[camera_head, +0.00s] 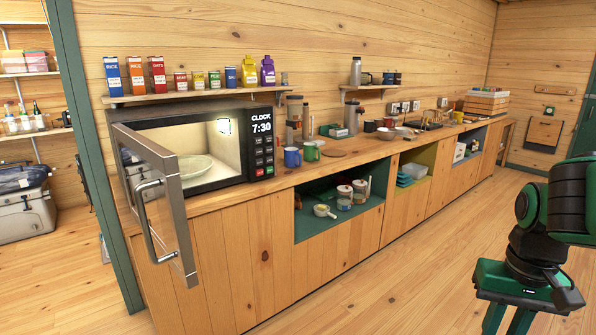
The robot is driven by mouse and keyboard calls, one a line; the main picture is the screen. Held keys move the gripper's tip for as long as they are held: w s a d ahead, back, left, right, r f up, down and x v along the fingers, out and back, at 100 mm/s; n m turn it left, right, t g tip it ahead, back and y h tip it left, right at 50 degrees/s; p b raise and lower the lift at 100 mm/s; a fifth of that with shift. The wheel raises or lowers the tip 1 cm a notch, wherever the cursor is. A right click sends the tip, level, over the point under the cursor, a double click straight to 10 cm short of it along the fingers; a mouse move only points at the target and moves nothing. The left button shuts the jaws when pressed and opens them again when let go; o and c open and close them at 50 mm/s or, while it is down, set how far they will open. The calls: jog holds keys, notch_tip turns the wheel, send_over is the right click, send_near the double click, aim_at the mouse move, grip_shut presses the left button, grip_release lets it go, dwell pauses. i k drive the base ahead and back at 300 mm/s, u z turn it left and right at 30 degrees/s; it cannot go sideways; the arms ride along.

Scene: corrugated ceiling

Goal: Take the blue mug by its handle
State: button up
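The blue mug (292,157) stands upright on the wooden counter, just right of the microwave. A green mug (311,152) stands close to its right. The blue mug's handle is too small to make out clearly. My gripper (507,316) is at the bottom right, pointing down, over the floor and well away from the mug. Its fingertips are cut off by the lower edge of the picture, so its opening cannot be judged. Nothing held shows in the visible part.
The microwave (218,147) has its door (160,190) swung open, jutting past the counter front; a plate (196,166) lies inside. Bottles and canisters (294,118) stand behind the mugs. Open cubbies (376,205) hold jars and a pot. The floor (400,285) before the counter is clear.

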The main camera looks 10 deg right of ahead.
aim_at(292, 159)
jog(key=z, duration=0.75)
jog(key=i, duration=1.2)
jog(key=u, duration=0.4)
jog(key=i, duration=0.9)
jog(key=u, duration=0.7)
jog(key=i, duration=0.55)
jog(key=z, duration=0.05)
